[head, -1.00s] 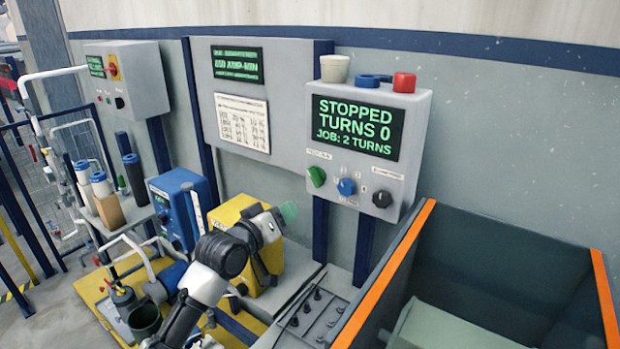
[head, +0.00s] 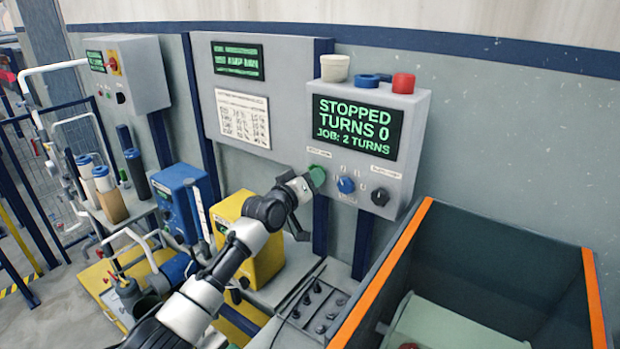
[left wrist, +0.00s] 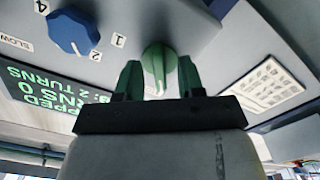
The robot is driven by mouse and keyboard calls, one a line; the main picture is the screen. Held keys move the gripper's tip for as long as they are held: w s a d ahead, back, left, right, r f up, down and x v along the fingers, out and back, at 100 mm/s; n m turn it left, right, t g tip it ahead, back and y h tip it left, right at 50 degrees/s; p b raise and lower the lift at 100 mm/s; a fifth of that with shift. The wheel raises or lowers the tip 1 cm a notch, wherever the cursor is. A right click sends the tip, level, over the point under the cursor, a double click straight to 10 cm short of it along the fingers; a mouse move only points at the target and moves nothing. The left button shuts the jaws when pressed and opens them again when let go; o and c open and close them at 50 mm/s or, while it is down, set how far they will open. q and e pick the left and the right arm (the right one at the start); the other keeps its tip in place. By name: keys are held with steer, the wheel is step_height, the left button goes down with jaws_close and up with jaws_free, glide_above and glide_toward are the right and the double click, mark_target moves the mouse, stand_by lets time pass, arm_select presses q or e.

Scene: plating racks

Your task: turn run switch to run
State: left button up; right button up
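The control box (head: 395,108) on the wall has a screen reading STOPPED, TURNS 0, JOB: 2 TURNS. The green run switch (left wrist: 158,60) is a pointed knob on its face. In the head view, my left gripper (head: 309,181) is at this switch at the panel's lower left and partly covers it. In the left wrist view, my left gripper (left wrist: 159,78) is open, with one green finger on each side of the knob. A small gap seems to show on both sides, so it does not look clamped. My right gripper is not in view.
A blue dial (head: 346,185) and a black knob (head: 380,197) sit right of the switch. The blue dial shows close by in the wrist view (left wrist: 73,31). A deep bin with orange edges (head: 385,270) stands below right. A yellow machine (head: 268,262) stands below the arm.

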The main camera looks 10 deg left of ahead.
arm_select(q)
steer(key=shift+c, duration=0.3)
jaws_close()
